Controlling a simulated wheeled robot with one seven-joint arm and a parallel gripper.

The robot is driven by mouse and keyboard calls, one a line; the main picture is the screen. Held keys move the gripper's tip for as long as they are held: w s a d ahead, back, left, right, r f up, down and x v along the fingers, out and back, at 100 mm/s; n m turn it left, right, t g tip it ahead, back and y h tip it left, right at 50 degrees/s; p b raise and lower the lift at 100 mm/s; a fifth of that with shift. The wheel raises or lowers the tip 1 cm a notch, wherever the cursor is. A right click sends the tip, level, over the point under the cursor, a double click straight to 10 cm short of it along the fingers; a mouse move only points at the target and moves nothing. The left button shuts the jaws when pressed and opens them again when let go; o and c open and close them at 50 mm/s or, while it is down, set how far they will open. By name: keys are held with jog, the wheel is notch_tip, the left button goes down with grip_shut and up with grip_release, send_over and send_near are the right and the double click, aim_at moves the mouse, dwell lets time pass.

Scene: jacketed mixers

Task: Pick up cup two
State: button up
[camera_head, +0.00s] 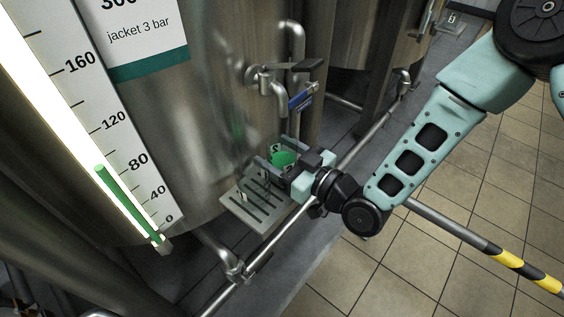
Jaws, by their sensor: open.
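A green cup (281,160) sits between the fingers of my gripper (275,160), close to the wall of a steel tank. A white mark shows on the cup, too small to read, so I cannot tell whether it is cup two. My gripper reaches in from the right, open, with a finger on each side of the cup. The cup is at the slotted metal drip tray (256,225); its base is hidden by the gripper, so I cannot tell what it rests on.
A tap with a blue-tagged lever (301,99) juts from the steel tank (200,130) just above the cup. A pipe rail with a yellow-black striped end (503,259) runs below my arm. Tiled floor (390,275) lies open at the lower right.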

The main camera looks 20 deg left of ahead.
jog(key=shift+w+a, duration=0.2)
jog(key=shift+a, duration=0.25)
jog(key=c, duration=0.9)
jog(key=shift+r, duration=0.15)
